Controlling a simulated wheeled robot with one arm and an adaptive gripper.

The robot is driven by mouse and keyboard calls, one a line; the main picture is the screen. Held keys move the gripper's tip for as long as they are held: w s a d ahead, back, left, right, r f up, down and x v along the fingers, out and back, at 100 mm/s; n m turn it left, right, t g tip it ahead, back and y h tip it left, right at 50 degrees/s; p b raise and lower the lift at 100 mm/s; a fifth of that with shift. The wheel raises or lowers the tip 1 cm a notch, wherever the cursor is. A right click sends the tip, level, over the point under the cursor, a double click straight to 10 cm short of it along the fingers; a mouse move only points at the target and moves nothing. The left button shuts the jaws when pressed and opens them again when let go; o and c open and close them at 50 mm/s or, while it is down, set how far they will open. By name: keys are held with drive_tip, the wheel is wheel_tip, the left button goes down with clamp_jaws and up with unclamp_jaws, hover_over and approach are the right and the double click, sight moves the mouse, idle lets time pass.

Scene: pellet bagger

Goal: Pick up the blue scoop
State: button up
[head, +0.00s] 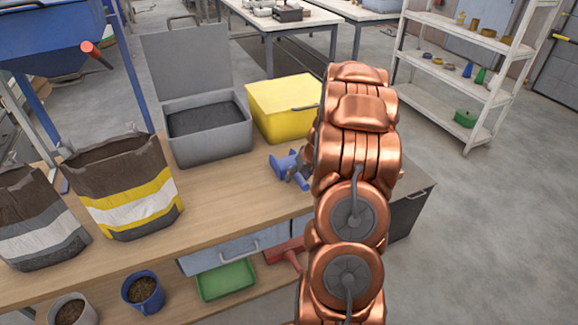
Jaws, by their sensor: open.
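The blue scoop (283,166) lies on the wooden bench top (228,203), in front of the yellow box. Its right part is hidden by my gripper and copper arm. My gripper (297,174) shows as a small dark grey part at the scoop's right side, mostly hidden behind the arm. It is open. I cannot tell whether its fingers are around the scoop or only beside it.
A grey open bin (212,147) of dark pellets and a yellow box (284,106) stand behind the scoop. A striped bag (125,195) stands on the left. A drawer (232,252) is below the bench top. White shelves (450,85) stand far right.

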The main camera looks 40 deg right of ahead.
drive_tip(key=shift+w+f, duration=0.15)
drive_tip(key=shift+f, duration=0.15)
drive_tip(key=shift+c, duration=0.3)
clamp_jaws()
